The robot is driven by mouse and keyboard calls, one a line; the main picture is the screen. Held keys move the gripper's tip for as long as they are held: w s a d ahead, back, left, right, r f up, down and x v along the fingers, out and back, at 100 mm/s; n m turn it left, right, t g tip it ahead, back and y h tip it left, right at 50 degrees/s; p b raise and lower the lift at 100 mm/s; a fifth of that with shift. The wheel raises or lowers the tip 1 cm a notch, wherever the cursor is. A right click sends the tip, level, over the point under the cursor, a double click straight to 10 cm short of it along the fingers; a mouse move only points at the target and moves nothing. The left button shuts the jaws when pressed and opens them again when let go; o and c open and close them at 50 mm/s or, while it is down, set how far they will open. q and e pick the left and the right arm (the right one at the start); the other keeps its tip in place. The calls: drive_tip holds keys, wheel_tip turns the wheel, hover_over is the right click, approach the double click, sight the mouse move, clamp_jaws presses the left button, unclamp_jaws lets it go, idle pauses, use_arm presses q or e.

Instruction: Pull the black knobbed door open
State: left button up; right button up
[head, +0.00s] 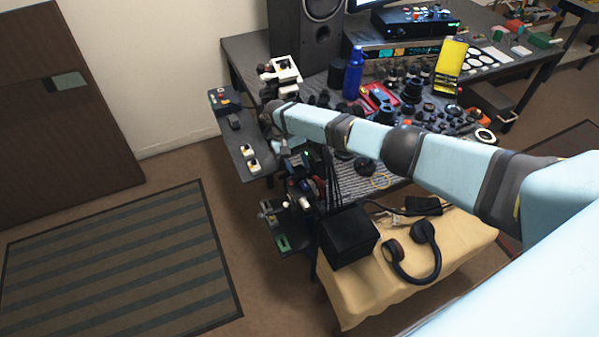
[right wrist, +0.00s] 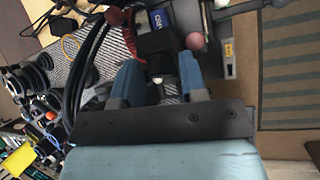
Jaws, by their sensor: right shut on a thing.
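My right arm reaches across the head view from the right, and its gripper (head: 291,148) points down beside the workbench's left end, small and partly hidden by my own arm. In the right wrist view the two blue fingers of my right gripper (right wrist: 160,78) are closed on a small dark thing (right wrist: 166,92), with a gap between them. I cannot tell whether this is the black door's knob. A dark block with pale lettering (right wrist: 160,20) and a round pink knob (right wrist: 194,40) lie just beyond the fingers. No black door shows clearly. My left gripper is out of view.
The crowded workbench holds a blue bottle (head: 354,72) and several lens parts. A black box (head: 347,237) and headphones (head: 411,255) rest on a tan cloth-covered surface (head: 370,299). Black cables (right wrist: 82,75) run close by the left finger. The striped rug (head: 120,265) is clear.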

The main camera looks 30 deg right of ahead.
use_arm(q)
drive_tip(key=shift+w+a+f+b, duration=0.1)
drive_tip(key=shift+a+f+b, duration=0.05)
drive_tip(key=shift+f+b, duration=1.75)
use_arm(e)
drive_tip(key=shift+w+f+g, duration=0.25)
drive_tip(key=shift+w+g, duration=0.05)
drive_tip(key=shift+g, duration=0.35)
drive_tip(key=shift+w+f+g, duration=0.2)
drive_tip(key=shift+w+g, duration=0.1)
drive_tip(key=shift+g, duration=0.35)
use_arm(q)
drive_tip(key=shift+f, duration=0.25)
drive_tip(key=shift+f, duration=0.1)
use_arm(e)
drive_tip(key=o, duration=0.7)
drive_tip(key=shift+w, duration=0.1)
